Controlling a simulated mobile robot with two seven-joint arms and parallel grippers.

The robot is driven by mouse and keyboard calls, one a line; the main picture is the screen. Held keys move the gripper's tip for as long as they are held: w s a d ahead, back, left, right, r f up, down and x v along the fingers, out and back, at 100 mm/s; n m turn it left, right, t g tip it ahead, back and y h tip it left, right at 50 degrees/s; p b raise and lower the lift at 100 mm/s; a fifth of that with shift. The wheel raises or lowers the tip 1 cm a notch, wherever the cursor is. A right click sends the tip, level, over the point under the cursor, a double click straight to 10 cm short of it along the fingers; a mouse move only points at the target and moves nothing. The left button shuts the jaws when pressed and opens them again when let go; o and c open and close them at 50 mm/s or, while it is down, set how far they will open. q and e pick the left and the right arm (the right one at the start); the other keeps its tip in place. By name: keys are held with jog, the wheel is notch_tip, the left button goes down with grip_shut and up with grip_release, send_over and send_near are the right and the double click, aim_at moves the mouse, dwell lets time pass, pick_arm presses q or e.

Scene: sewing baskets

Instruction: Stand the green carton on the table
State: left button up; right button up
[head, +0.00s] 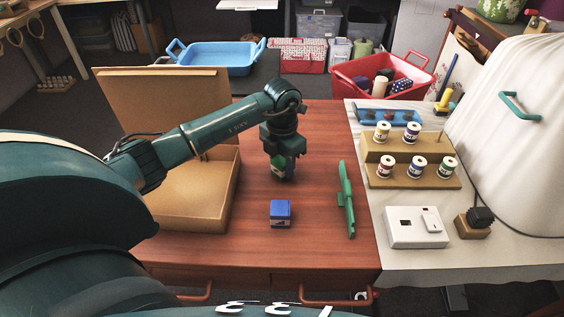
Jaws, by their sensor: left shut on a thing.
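The green carton (279,165) is between the fingers of my left gripper (283,157), which points down over the middle of the wooden table (310,130). The gripper is shut on the carton and hides much of it. The carton's green side shows, with a darker lower part. I cannot tell whether its bottom touches the table. My right gripper is not in view.
A blue box (280,213) stands on the table just in front of the carton. A long green tool (346,200) lies to the right. An open cardboard box (190,205) stands at the left. A spool rack (412,175) is on the right-hand table.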

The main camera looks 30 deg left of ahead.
aim_at(282, 160)
pick_arm(q)
jog(key=shift+f, duration=0.1)
jog(key=o, duration=0.5)
jog(key=shift+f, duration=0.1)
jog(key=o, duration=0.5)
notch_tip(282, 160, up, 12)
jog(key=shift+r, duration=0.25)
